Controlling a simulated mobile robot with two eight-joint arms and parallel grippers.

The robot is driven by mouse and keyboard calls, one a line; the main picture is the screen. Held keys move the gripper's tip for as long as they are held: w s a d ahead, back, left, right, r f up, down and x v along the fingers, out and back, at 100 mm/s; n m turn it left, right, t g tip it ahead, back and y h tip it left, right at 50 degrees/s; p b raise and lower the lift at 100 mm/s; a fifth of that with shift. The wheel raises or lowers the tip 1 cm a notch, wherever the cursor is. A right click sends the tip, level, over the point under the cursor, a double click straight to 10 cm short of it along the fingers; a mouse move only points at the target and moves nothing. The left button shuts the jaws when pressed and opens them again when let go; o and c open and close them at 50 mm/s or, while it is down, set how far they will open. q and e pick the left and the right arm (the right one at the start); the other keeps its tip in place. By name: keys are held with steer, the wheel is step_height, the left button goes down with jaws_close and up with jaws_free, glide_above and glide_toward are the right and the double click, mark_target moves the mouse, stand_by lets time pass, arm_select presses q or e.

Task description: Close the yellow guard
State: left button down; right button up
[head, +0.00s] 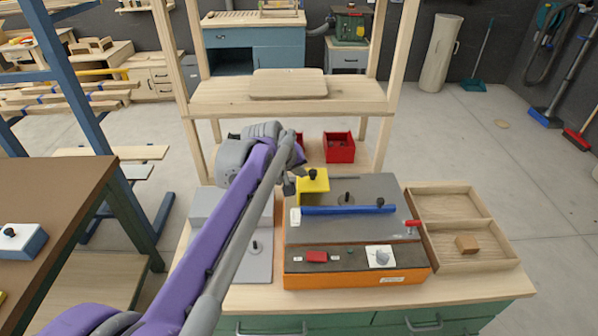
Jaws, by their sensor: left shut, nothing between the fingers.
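The yellow guard (314,186) stands at the back left of the grey-topped machine (375,188) with the orange base. A black knob sits on top of the guard. My left arm reaches in from the lower left. Its gripper (289,187) is shut and empty, just left of the guard. I cannot tell whether the fingertips touch it. My forearm hides part of the bench and the grey plate left of the machine. My right gripper is not in view.
A blue bar (345,210) lies across the machine top in front of the guard. A red-tipped lever (412,223) sticks out at the right. A wooden tray (455,205) with a small wooden block (467,244) is beside it. A wooden shelf (225,97) stands behind.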

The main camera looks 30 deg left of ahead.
arm_select(q)
steer(key=w+d+p, duration=0.1)
steer(key=w+d, duration=0.4)
steer(key=d, duration=0.4)
steer(key=shift+w, duration=0.15)
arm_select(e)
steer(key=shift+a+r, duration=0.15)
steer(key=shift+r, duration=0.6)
